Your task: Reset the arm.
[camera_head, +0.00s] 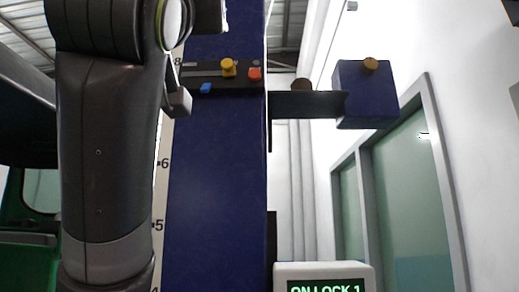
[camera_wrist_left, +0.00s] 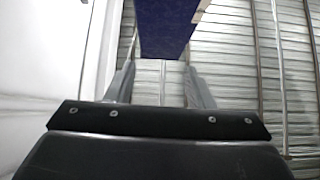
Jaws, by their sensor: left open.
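My left arm rises along the left side of the head view. A grey finger-like part of my left gripper shows beside the blue column (camera_head: 215,180), and the rest is cut off or hidden. In the left wrist view my left gripper (camera_wrist_left: 160,82) has its two grey fingers apart, with nothing visible held between them. The blue column (camera_wrist_left: 165,25) shows beyond the fingers there. A dark control panel on the column carries a yellow knob (camera_head: 228,67), a red button (camera_head: 254,73) and a blue button (camera_head: 205,88). My right gripper is in neither view.
A blue box (camera_head: 365,98) with a yellow knob on top sits on a dark bracket (camera_head: 306,104) right of the column. A white display box (camera_head: 325,270) reads "ON LOCK 1" at the bottom. A green vehicle-like body (camera_head: 28,262) stands at the lower left.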

